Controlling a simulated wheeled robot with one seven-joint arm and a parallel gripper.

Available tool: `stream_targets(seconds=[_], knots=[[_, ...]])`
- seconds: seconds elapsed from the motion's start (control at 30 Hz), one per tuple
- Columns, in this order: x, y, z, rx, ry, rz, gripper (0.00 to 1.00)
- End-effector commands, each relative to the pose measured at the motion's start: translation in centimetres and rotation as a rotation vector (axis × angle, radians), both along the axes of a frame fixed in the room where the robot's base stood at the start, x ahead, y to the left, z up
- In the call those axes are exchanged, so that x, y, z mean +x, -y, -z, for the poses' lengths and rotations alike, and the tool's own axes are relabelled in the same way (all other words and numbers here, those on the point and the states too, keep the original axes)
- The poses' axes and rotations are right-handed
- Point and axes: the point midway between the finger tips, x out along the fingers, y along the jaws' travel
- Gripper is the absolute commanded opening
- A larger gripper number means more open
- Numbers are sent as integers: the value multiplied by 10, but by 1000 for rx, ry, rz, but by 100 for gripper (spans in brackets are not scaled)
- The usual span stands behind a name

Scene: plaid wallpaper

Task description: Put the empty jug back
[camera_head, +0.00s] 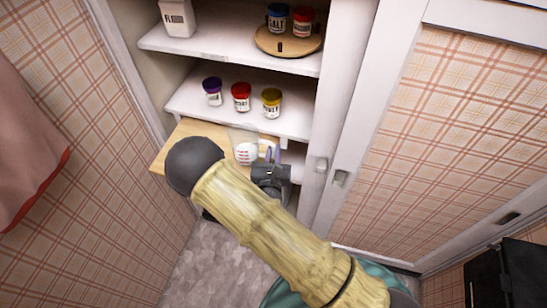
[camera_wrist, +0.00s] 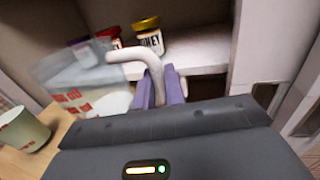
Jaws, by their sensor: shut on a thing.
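The jug (camera_head: 246,152) is a see-through measuring jug with red markings. It shows at the left in the wrist view (camera_wrist: 85,88), with its pale curved handle (camera_wrist: 128,54) toward me. My gripper (camera_head: 272,158) is shut on the handle, its purple fingers (camera_wrist: 160,88) on either side of it. The jug is in front of the cupboard, over the wooden board (camera_head: 170,155) below the shelf. I cannot tell whether its base touches the board. My arm hides part of the board, and whether anything is inside the jug is unclear.
The middle shelf (camera_head: 225,110) holds purple-, red- and yellow-lidded jars (camera_head: 271,101). The upper shelf (camera_head: 215,48) has a flour container (camera_head: 177,18) and a round turntable (camera_head: 288,41) with two jars. A pale green cup (camera_wrist: 22,130) stands left of the jug. Door frames (camera_head: 330,130) bound the right.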

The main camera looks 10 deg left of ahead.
Motion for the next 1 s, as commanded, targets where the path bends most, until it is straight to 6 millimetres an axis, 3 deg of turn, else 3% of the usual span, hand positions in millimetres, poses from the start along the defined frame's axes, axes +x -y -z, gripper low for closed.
stream_targets(seconds=[0.2, 0.63, 0.67, 0.77, 1.0], knots=[[0, 1, 28, -1, 0, 0, 0], [0, 1, 34, 0, 1, 1, 0], [0, 1, 35, -1, 0, 1, 14], [0, 0, 34, -1, 0, 0, 33], [0, 0, 34, -1, 0, 0, 34]])
